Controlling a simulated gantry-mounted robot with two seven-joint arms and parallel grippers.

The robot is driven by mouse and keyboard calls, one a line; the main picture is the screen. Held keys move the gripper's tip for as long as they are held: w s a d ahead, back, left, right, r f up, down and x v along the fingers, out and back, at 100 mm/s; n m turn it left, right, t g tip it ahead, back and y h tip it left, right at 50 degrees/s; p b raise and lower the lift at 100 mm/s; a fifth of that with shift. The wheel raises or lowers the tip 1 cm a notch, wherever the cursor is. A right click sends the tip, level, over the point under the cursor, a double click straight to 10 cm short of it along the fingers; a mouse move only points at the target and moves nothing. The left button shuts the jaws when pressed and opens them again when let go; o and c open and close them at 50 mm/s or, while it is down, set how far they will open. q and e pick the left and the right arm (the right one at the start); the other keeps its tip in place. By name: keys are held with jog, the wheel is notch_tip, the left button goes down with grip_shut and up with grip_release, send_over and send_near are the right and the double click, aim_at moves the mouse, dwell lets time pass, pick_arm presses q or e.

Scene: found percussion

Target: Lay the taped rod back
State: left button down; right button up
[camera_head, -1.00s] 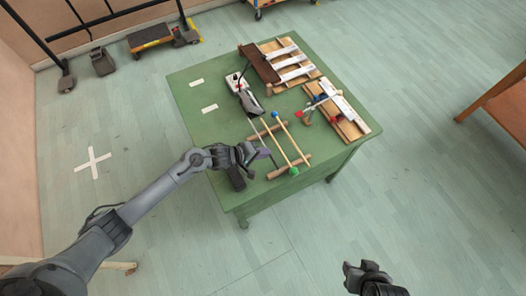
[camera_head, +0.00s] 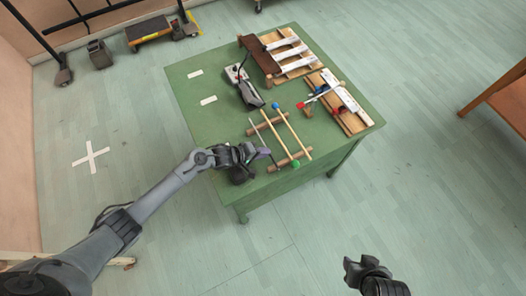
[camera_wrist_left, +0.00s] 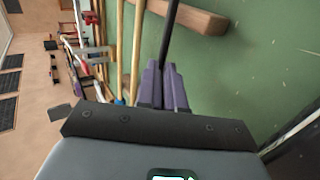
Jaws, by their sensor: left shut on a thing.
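My left gripper (camera_head: 263,153) is at the near left part of the green table (camera_head: 215,125). Its purple fingers, seen close in the left wrist view (camera_wrist_left: 162,86), are shut on a thin dark rod (camera_wrist_left: 168,38). In the head view the rod (camera_head: 259,133) slants up and away, beside two wooden mallets. Tape on it cannot be made out. Two brown wooden bars lie crosswise, the far one (camera_head: 266,123) and the near one (camera_head: 289,162). Whether the rod touches them is unclear. My right gripper (camera_head: 352,268) is away from the table, over the floor; its jaw opening is unclear.
One mallet has a blue head (camera_head: 275,105), the other a green head (camera_head: 296,163); both rest across the bars. A grey device (camera_head: 246,90), a rack of pale bars (camera_head: 289,55) and a wooden board (camera_head: 343,108) stand beyond. The left tabletop is mostly clear.

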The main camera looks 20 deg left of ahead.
pick_arm(q)
jog(key=shift+f, duration=0.25)
dwell(0.6)
jog(key=c, duration=1.2)
grip_release()
jog(key=p+v, duration=0.2)
jog(key=v, duration=0.9)
jog(key=shift+f+p, duration=0.1)
jog(key=shift+p, duration=0.25)
